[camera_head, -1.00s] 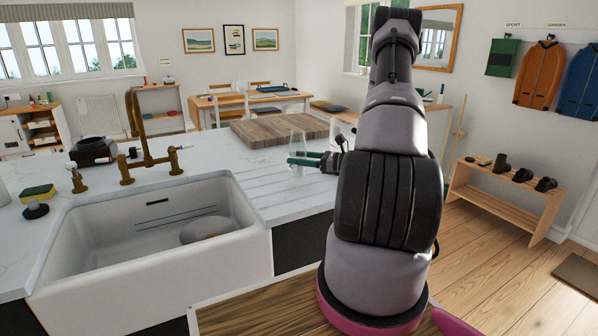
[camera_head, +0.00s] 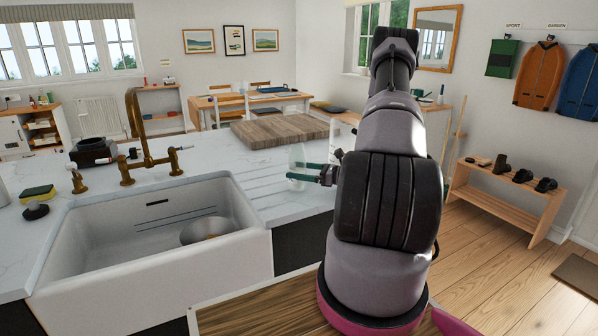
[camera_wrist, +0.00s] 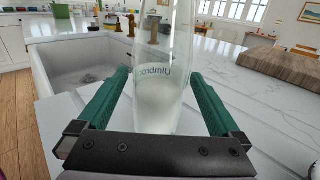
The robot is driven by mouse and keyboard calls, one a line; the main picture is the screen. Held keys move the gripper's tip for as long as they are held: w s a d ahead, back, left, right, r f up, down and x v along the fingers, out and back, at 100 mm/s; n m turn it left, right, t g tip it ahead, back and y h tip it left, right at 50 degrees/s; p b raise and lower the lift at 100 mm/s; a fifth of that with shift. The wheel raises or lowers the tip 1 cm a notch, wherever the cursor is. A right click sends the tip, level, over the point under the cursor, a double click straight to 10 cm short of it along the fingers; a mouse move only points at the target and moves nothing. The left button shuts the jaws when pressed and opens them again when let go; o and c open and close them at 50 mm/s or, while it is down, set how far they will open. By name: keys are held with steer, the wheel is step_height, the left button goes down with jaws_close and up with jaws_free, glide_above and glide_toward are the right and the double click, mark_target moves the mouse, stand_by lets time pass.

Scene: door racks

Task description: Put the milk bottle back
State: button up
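The milk bottle (camera_head: 297,158) is clear glass and stands upright on the white counter (camera_head: 262,165), right of the sink. In the wrist view the bottle (camera_wrist: 164,88) shows printed lettering and fills the space between my fingers; its base is partly hidden by my gripper's dark bar. My gripper (camera_head: 303,172) has green fingers, one on each side of the bottle. In the wrist view the gripper (camera_wrist: 160,76) looks spread, with a narrow gap beside the bottle on the left; contact on the right is hard to judge.
The white sink (camera_head: 150,255) with a metal bowl (camera_head: 207,231) lies left of the bottle. A brass tap (camera_head: 148,160) stands behind it. A wooden board (camera_head: 280,129) lies behind the bottle. The grooved counter between sink and bottle is clear.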

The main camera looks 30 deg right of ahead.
steer(key=shift+r, duration=0.1)
steer(key=shift+s+d+r, duration=0.1)
steer(key=shift+s+d, duration=0.05)
steer(key=shift+d, duration=0.1)
steer(key=v, duration=1.1)
steer(key=s+a+r+n+g+h, duration=0.1)
steer(key=s+a+r+n+g, duration=0.1)
steer(key=a+r+n+g, duration=0.5)
steer(key=s+a+r+n+g+h, duration=0.25)
steer(key=a+r+n+g, duration=0.2)
steer(key=a+r, duration=0.55)
steer(key=s+a+r+n+t+h, duration=0.3)
steer(key=s+r+n+h, duration=0.1)
steer(key=s+r, duration=0.3)
steer(key=s+a+r+n+t+h, duration=0.3)
steer(key=s+a+r+n, duration=0.1)
steer(key=s+r+n, duration=0.3)
steer(key=shift+s+r+h, duration=0.3)
steer(key=shift+r+h, duration=0.05)
steer(key=shift+r, duration=0.65)
steer(key=shift+t, duration=0.25)
